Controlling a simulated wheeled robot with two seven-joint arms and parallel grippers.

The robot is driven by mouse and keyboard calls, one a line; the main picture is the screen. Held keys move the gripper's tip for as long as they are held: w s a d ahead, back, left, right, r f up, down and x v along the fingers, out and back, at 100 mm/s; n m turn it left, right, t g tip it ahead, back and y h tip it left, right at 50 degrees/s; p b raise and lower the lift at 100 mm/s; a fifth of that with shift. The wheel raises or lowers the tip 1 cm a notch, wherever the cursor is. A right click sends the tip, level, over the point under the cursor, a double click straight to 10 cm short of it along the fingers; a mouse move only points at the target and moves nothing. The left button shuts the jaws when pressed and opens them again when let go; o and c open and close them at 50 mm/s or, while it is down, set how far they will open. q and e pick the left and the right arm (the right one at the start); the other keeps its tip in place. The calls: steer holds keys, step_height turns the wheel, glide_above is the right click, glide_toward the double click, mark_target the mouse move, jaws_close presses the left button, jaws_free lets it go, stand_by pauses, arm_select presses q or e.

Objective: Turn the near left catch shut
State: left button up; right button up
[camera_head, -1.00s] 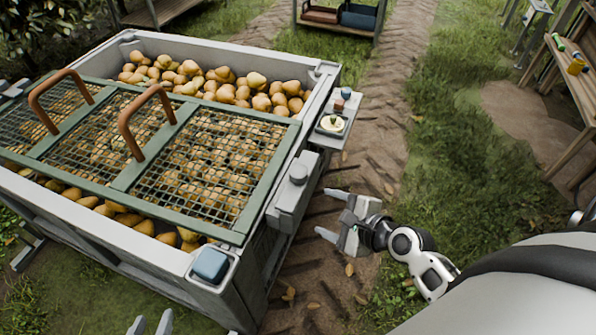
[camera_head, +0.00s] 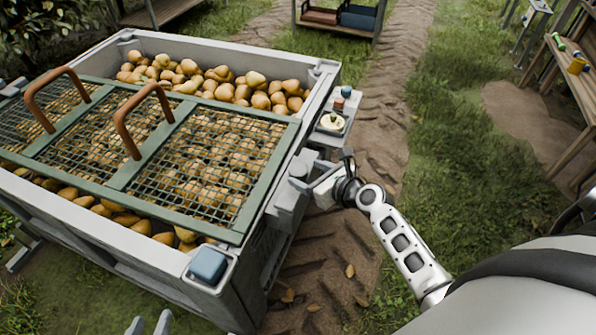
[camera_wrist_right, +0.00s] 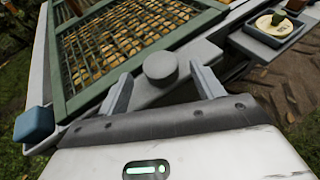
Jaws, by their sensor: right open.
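A grey catch with a round knob (camera_head: 299,167) sits on the right wall of the pear bin (camera_head: 325,85), beside the green-framed mesh lid (camera_head: 135,183). The knob also shows in the right wrist view (camera_wrist_right: 160,66). My right gripper (camera_head: 306,182) is at this catch, open. In the wrist view its fingertips (camera_wrist_right: 162,84) stand on either side of the knob; I cannot tell whether they touch it. Another grey catch (camera_head: 14,88) is partly visible at the left picture edge. My left gripper (camera_head: 150,325) shows only its two fingertips, apart, at the bottom edge.
Two brown handles (camera_head: 145,118) rise from the lid. A blue block (camera_head: 208,264) sits on the bin's near corner. A small side shelf (camera_head: 325,142) with a dish stands close behind my right gripper.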

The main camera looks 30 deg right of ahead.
mark_target(303, 172)
steer(key=b+x, duration=0.1)
steer(key=x, duration=0.3)
steer(key=shift+w+a+f, duration=0.1)
steer(key=shift+w+f, duration=0.05)
steer(key=shift+w, duration=0.2)
steer(key=c, duration=1.4)
